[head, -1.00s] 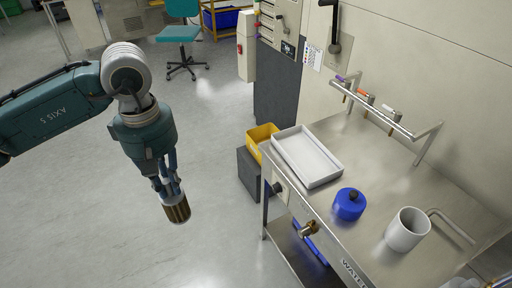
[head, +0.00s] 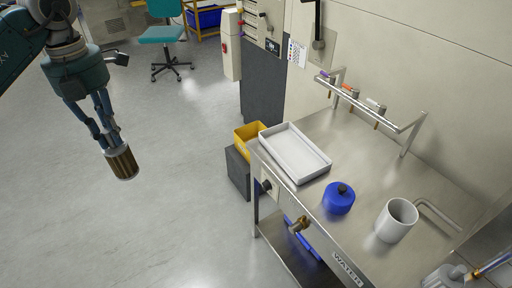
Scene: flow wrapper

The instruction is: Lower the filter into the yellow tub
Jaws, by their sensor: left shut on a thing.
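The filter (head: 122,164) is a short brown-gold ribbed cylinder with a pale top. My left gripper (head: 112,143) is shut on its top end and holds it, slightly tilted, in the air over the open floor. The yellow tub (head: 243,143) sits on a dark grey block beside the left end of the steel bench. The tub is well to the right of the filter and apart from it. The tub's inside is partly hidden by its near wall and the white tray. What looks like a part of my right arm shows at the lower right corner; its fingers cannot be made out.
A teal chair (head: 163,36) stands behind. The floor between filter and tub is clear.

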